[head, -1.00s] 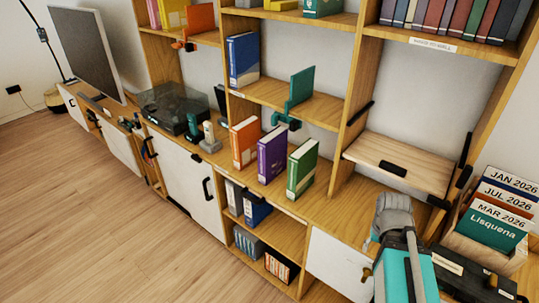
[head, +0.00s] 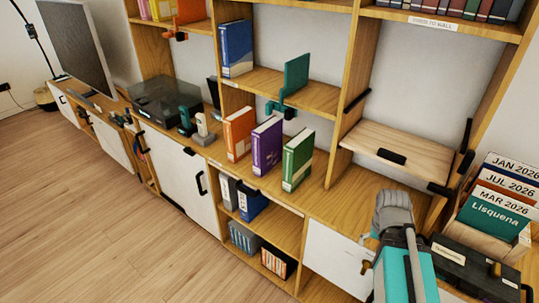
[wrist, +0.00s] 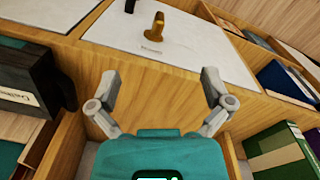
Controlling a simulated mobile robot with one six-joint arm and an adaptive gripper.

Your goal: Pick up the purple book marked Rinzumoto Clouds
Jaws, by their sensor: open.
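The purple book (head: 267,147) stands upright on the cabinet's counter in the head view, between an orange book (head: 238,134) on its left and a green book (head: 298,160) on its right, with small gaps between them. Its spine text is too small to read. In the wrist view my gripper (wrist: 160,82) is open, with nothing between its fingers, above the cabinet front.
A shelf with a teal bookend (head: 296,78) overhangs behind the books. A wooden flap (head: 388,156) juts out to their right. A black case (head: 470,270) and a file box (head: 495,235) stand at far right. Counter between the green book and flap is clear. Floor at left is free.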

